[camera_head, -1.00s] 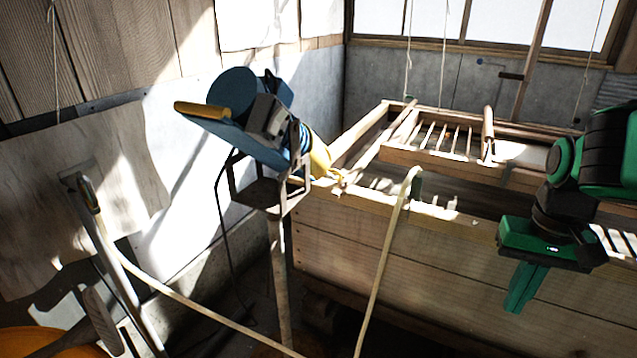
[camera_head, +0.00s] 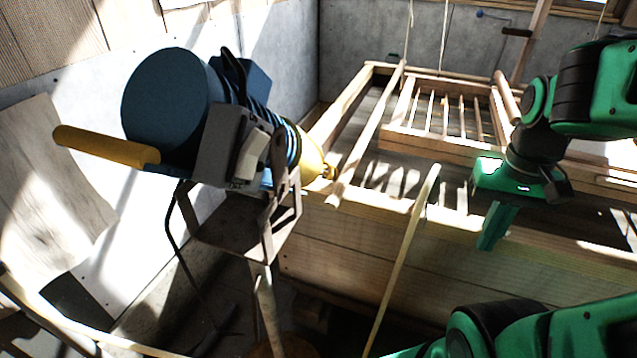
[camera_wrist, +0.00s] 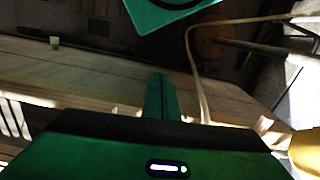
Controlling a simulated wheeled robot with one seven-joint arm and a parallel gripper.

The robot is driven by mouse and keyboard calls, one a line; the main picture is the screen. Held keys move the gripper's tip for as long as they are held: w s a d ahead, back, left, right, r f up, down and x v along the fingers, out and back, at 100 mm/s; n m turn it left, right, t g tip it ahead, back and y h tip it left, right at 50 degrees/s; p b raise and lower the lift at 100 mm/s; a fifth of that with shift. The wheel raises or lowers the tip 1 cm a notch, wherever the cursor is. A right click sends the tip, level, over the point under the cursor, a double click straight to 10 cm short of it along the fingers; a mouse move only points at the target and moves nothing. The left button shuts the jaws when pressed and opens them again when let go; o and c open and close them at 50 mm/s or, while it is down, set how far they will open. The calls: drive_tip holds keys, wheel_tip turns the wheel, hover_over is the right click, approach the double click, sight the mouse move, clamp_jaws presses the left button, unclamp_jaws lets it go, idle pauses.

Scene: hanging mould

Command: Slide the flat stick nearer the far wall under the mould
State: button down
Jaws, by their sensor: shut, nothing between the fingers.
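A long pale flat stick (camera_head: 368,132) lies across the wooden vat (camera_head: 350,262) from its front rim to its back rim, left of the mould. The mould (camera_head: 420,145) is a wooden frame with thin slats inside the vat; my arm covers part of its right side. Whether another flat stick lies there I cannot tell. My green gripper (camera_head: 491,241) is shut and empty, fingers pointing down by the vat's front rim, right of the stick and apart from it. The gripper fingers also show in the wrist view (camera_wrist: 161,97).
A blue machine (camera_head: 165,105) with a yellow handle stands on a metal stand at the left, its yellow nose close to the stick's near end. A thin pale rod (camera_head: 405,255) leans against the vat's front. Cords (camera_head: 444,40) hang above the mould.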

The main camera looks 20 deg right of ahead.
drive_tip(key=shift+s+d, duration=0.1)
drive_tip(key=shift+d, duration=0.1)
drive_tip(key=w+a+r+n+t+y, duration=0.1)
drive_tip(key=w+a+n, duration=0.85)
drive_tip(key=w, duration=0.35)
drive_tip(key=w+a+r+n+t+y, duration=0.1)
drive_tip(key=w+a+r+n+y, duration=0.1)
drive_tip(key=w+a+n, duration=0.9)
drive_tip(key=w+f+m, duration=0.1)
drive_tip(key=f, duration=0.2)
drive_tip(key=w+a+f+m, duration=0.1)
drive_tip(key=f, duration=0.2)
drive_tip(key=w+a+f+m, duration=0.1)
drive_tip(key=w+f, duration=0.1)
drive_tip(key=f, duration=0.2)
drive_tip(key=shift+w+a, duration=0.1)
drive_tip(key=shift+a, duration=0.05)
